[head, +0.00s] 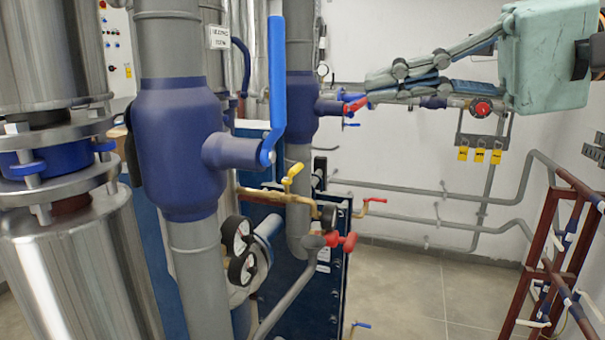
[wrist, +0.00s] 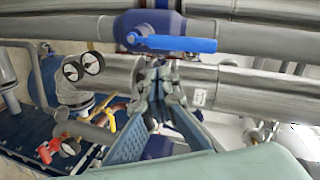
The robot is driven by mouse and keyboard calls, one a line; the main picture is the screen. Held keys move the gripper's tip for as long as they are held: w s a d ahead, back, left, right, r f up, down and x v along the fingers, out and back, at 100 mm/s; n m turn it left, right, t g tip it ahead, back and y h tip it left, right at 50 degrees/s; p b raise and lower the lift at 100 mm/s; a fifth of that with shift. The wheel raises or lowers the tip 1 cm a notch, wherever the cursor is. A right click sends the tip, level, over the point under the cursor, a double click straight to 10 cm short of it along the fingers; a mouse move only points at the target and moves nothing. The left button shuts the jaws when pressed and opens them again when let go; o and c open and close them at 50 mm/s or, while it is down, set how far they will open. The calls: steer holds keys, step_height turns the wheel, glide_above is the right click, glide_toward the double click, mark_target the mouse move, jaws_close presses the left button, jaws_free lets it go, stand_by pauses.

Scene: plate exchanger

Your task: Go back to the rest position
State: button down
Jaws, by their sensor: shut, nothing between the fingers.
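My gripper (head: 372,84) is at the upper right in the head view, pointing left, with its pale green body at the right edge. Its fingers are together and empty. In the wrist view the fingertips (wrist: 158,72) meet in front of the grey pipes. The long blue valve handle (head: 277,80) stands upright on the large blue valve (head: 180,130), left of my gripper in the head view. The handle also shows in the wrist view (wrist: 175,44), beyond the fingertips. I cannot tell the exact gap between fingers and pipes.
A small yellow-handled valve (head: 293,173), pressure gauges (head: 240,268) and red-handled valve (head: 340,240) sit low near the blue plate exchanger (head: 325,290). A brown pipe rack (head: 550,240) stands at the right. The tiled floor (head: 420,290) between is clear.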

steer(key=s+d+f+h+p, duration=0.2)
steer(key=f+h+p, duration=0.2)
steer(key=f, duration=1)
steer(key=s+d+f+h+p, duration=0.2)
steer(key=f+h+p, duration=0.2)
steer(key=f+h, duration=0.6)
step_height(320, 180, down, 4)
steer(key=shift+f, duration=0.2)
